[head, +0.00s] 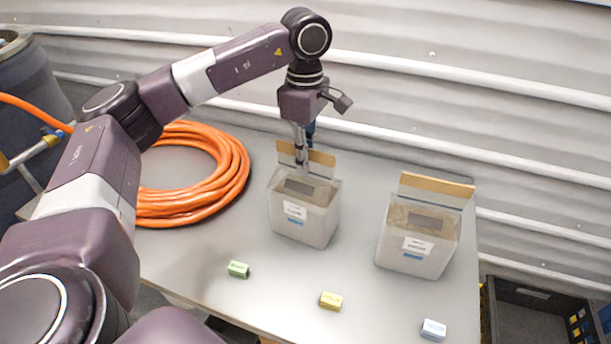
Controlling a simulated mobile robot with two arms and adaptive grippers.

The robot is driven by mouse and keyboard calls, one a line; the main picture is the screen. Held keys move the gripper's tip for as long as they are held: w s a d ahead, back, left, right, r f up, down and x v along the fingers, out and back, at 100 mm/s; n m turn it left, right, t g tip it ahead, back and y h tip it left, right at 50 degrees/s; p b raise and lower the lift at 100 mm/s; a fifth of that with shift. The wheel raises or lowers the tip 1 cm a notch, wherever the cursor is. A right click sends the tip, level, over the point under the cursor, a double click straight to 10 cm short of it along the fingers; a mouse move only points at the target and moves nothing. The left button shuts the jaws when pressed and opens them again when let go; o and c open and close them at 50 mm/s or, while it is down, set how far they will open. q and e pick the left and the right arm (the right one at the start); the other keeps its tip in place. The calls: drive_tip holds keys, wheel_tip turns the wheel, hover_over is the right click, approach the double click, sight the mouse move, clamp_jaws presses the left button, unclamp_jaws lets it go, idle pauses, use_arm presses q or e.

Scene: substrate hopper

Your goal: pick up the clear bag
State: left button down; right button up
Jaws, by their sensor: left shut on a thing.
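Two similar pale, see-through bags with tan header strips and white and blue labels stand upright on the grey table. The left clear bag (303,221) is near the table's middle, and the right clear bag (417,240) is near its right edge. My left gripper (301,160) points down at the left bag's top. It is shut on that bag's tan header strip, partly hiding it. The bag's base appears to be on the table. My right gripper is not in view.
A coiled orange hose (207,196) lies left of the bags. Green (238,269), yellow (331,300) and pale blue (433,329) small blocks lie along the front of the table (270,292). A dark crate (528,318) stands at lower right. A corrugated wall is behind.

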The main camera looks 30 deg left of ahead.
use_arm(q)
wheel_tip(320, 180, up, 5)
drive_tip(key=shift+w+r+b, duration=0.15)
drive_tip(key=shift+b, duration=0.4)
wheel_tip(320, 180, up, 15)
drive_tip(key=p, duration=0.3)
